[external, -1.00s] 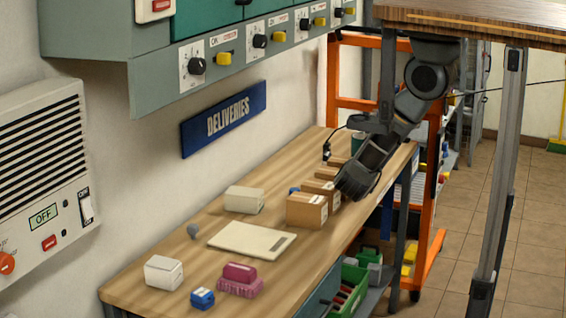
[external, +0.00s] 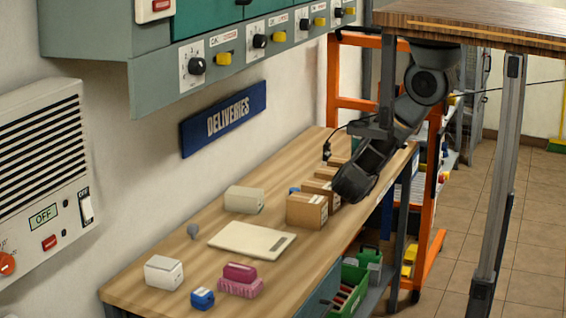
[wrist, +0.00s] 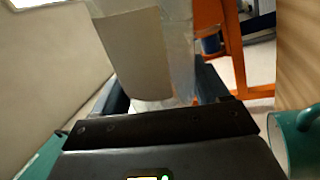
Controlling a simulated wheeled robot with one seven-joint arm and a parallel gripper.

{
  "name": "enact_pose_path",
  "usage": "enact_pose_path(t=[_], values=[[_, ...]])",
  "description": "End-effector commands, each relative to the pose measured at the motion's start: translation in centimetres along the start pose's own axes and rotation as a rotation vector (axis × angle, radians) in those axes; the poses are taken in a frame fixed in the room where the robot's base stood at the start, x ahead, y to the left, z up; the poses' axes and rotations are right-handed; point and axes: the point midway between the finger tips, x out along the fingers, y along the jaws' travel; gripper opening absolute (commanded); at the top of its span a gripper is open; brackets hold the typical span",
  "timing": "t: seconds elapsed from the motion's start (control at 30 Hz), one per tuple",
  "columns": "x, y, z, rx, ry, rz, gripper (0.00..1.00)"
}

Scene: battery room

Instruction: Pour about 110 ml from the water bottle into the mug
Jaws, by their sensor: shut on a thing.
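The water bottle (wrist: 135,50) is clear with a plain beige label and fills the upper middle of the wrist view. My gripper (wrist: 165,100) is shut on it, with dark fingers on either side. In the external view my gripper (external: 355,182) is over the back of the bench, and the bottle is hidden behind my arm and the boxes. A teal mug (wrist: 298,135) with its handle shows at the right edge of the wrist view, beside my gripper and partly cut off. The bottle's mouth and the water level are not visible.
Cardboard boxes (external: 307,210) stand on the wooden bench (external: 150,292) close to my gripper. A pale flat panel (external: 250,240) and several small items lie nearer the front. An orange rack (external: 432,190) stands behind. A wooden top (external: 480,22) is above my arm.

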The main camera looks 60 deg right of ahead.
Motion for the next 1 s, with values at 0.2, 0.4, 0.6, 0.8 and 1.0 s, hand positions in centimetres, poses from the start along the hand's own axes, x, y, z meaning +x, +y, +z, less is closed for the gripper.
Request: enact_pose_path(t=[0.2,0.4,0.6,0.8,1.0], values=[[0.02,0.2,-0.05,0.048,-0.011,0.001,0.32],[0.02,0.19,-0.05,0.046,-0.011,0.001,0.32],[0.02,0.18,-0.04,0.046,-0.01,0.001,0.32],[0.02,0.18,-0.04,0.045,-0.01,0.001,0.32],[0.02,0.18,-0.04,0.045,-0.01,0.001,0.32]])
